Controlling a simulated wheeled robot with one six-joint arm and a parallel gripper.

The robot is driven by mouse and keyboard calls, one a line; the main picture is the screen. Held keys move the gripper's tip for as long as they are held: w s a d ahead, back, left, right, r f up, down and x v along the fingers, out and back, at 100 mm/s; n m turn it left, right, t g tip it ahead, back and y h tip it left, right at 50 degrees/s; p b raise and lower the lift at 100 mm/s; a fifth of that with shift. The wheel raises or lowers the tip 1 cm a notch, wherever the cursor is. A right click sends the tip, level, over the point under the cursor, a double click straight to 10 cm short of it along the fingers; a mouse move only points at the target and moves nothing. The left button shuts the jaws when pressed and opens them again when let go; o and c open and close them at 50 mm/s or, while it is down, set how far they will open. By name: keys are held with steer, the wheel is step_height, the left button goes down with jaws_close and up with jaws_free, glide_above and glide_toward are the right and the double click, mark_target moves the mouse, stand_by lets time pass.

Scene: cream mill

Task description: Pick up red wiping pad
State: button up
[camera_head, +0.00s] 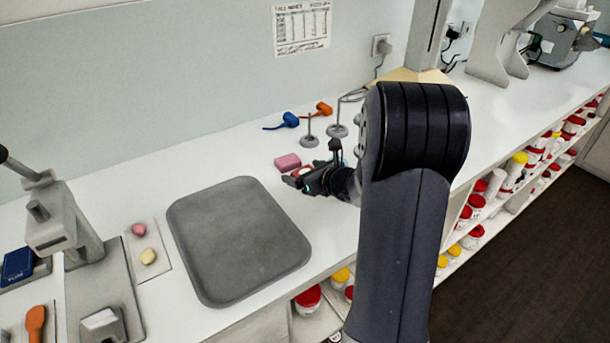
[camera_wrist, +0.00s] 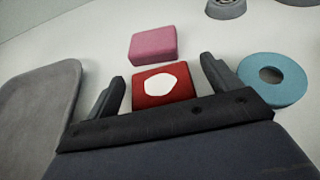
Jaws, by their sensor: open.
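The red wiping pad (camera_wrist: 143,92) is a square block with a white patch on top. It lies on the white counter, between and just beyond the two fingers of my gripper (camera_wrist: 163,88) in the wrist view. My gripper is open, with a finger on each side of the pad and nothing visibly held. Whether the fingers touch the pad I cannot tell. In the head view my gripper (camera_head: 296,182) is low over the counter, right of the grey tray, and the red pad (camera_head: 301,173) is partly hidden behind it.
A pink block (camera_wrist: 153,44) lies just beyond the red pad. A blue ring (camera_wrist: 287,72) lies close to the right finger. The grey tray (camera_head: 240,241) is to the left. Metal stands (camera_head: 309,140) and blue and orange tools (camera_head: 289,120) are behind. Bare counter lies behind the tray.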

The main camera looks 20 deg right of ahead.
steer(key=shift+c, duration=0.5)
steer(key=c, duration=1)
steer(key=shift+o, duration=0.2)
